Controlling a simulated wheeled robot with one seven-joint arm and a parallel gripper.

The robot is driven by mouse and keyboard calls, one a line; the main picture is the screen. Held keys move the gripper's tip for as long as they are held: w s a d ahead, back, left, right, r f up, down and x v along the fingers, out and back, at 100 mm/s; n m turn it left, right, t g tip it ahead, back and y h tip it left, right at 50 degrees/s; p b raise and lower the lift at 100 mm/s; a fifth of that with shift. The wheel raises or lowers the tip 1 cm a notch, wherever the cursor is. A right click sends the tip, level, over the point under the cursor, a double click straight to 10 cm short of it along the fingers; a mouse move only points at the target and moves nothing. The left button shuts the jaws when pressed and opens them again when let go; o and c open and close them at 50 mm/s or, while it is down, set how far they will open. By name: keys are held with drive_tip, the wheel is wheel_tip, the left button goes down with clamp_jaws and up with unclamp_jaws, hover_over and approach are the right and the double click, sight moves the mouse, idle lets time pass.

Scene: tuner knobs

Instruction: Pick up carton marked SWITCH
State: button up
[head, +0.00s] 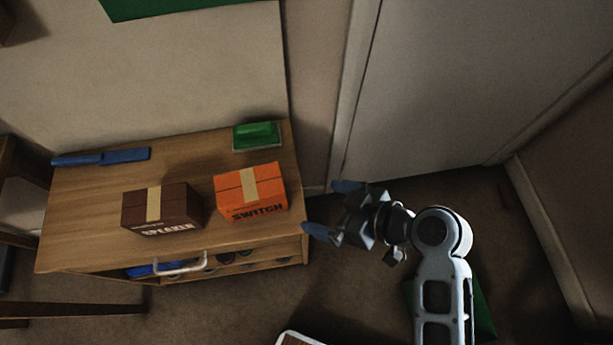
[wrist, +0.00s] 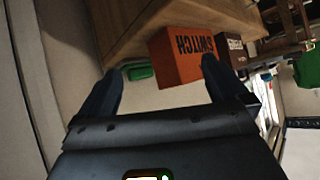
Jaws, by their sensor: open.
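The orange carton marked SWITCH (head: 251,191) stands on the right part of a wooden cabinet top (head: 90,210), with a tan tape strip over it. In the wrist view the SWITCH carton (wrist: 181,55) appears ahead, beyond and between the fingers, with its lettering upside down. My gripper (head: 334,209) is open and empty, to the right of the carton and apart from it, beside the cabinet's right edge. The gripper also shows in the wrist view (wrist: 160,85).
A brown carton marked SPEAKER (head: 161,209) stands left of the SWITCH carton. A drawer handle (head: 181,266) is at the front. A door (head: 470,90) is behind my arm.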

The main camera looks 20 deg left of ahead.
sight(254, 182)
drive_tip(key=w+a+r+n+g+y+b, duration=0.1)
drive_tip(key=w+a+r+n+g+b, duration=0.1)
drive_tip(key=a+r+n+g, duration=0.5)
drive_tip(key=shift+t, duration=0.7)
drive_tip(key=x, duration=0.9)
drive_tip(key=shift+d+f+p, duration=0.25)
drive_tip(key=shift+f+p, duration=0.15)
drive_tip(key=c, duration=1.3)
